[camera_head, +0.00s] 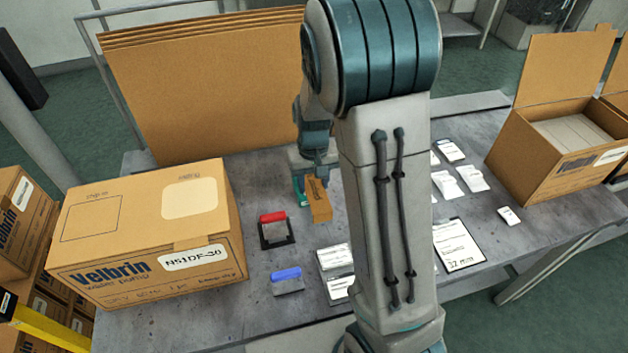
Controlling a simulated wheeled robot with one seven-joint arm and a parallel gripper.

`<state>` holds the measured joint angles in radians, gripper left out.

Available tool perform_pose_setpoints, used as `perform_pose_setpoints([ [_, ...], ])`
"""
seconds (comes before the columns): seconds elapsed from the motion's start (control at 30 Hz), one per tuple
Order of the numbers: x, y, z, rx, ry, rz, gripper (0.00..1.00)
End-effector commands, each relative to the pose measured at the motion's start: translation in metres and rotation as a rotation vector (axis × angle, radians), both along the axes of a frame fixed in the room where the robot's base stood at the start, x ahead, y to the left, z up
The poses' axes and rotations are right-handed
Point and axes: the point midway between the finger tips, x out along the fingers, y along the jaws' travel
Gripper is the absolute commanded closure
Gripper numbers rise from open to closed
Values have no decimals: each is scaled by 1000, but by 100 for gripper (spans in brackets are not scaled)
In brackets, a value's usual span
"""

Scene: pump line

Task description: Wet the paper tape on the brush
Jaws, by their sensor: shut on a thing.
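A brown strip of paper tape (318,200) with dark print hangs at the end of my gripper (315,174). My gripper is shut on it, above the middle of the grey table (255,182). A green thing (299,189) shows just left of the tape and is mostly hidden. I cannot tell whether it is the brush or whether the tape touches it. My own arm covers the area to the right of the tape.
A closed Velbrin pump carton (150,235) stands at left. A red-handled tool (276,230) and a blue-handled tool (287,281) lie nearer. Flat cardboard (205,90) stands behind. An open carton (555,150) is at right, with labels and a clipboard (458,246) nearby.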

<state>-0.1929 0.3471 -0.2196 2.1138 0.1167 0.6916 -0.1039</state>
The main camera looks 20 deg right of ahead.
Motion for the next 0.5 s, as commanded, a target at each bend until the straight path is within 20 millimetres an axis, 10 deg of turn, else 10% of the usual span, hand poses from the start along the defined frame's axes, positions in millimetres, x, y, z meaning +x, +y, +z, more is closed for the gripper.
perform_pose_setpoints([
  [0.5, 0, 0, -7, 0, 0, 0, 83],
])
